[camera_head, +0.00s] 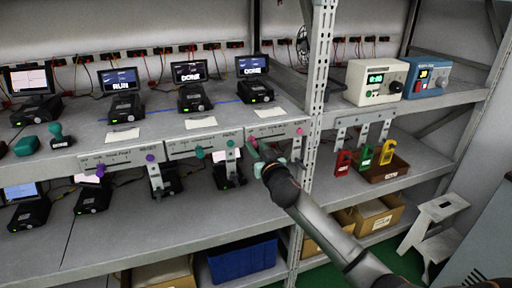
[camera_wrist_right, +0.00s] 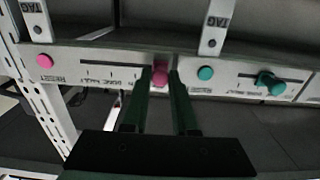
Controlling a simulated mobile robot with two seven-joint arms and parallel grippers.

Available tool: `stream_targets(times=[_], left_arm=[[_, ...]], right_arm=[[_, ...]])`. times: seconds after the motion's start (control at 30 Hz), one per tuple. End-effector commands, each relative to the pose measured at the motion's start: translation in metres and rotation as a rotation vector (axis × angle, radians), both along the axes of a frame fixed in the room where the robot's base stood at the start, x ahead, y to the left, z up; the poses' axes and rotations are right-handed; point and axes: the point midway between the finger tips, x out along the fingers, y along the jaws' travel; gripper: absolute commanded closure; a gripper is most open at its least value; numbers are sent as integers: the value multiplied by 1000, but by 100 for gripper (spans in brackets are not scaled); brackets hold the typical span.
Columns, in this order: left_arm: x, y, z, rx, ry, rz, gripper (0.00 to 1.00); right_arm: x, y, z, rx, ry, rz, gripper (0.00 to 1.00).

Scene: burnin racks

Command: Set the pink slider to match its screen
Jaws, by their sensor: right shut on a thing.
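The pink slider knob (camera_wrist_right: 160,76) sits between the two fingers of my right gripper (camera_wrist_right: 160,85), which is shut on it. In the wrist view, which looks upside down, the knob is at the right end of its slot. In the head view, my right gripper (camera_head: 260,158) is at the shelf-edge panel (camera_head: 282,133), at the panel's left end, and mostly covers the knob. A round pink button (camera_head: 300,131) is at the panel's other end; it also shows in the wrist view (camera_wrist_right: 44,61). The screen (camera_head: 252,64) above this panel appears to read DONE. My left gripper is out of view.
Panels with teal (camera_head: 199,152) and purple (camera_head: 150,157) knobs lie to the left along the shelf edge. A teal button (camera_wrist_right: 205,73) is close beside my fingers. A metal upright (camera_head: 318,80) stands just right of the panel. Tags hang below the edge.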

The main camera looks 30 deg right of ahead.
Motion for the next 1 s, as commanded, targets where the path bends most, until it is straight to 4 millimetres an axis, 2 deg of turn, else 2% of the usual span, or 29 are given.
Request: stream_targets(times=[0.4, 0.47, 0.73, 0.83, 1.0], left_arm=[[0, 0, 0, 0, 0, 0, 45], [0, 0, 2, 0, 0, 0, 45], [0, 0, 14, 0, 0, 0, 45], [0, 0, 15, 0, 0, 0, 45], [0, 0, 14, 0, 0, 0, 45]], right_arm=[[0, -1, -1, 0, 2, 0, 100], [-2, -8, 0, -1, 3, -2, 100], [-14, -59, 0, -2, 6, -4, 100], [-16, -67, -1, -1, 3, -2, 100], [-17, -69, -1, 0, 2, -1, 100]])
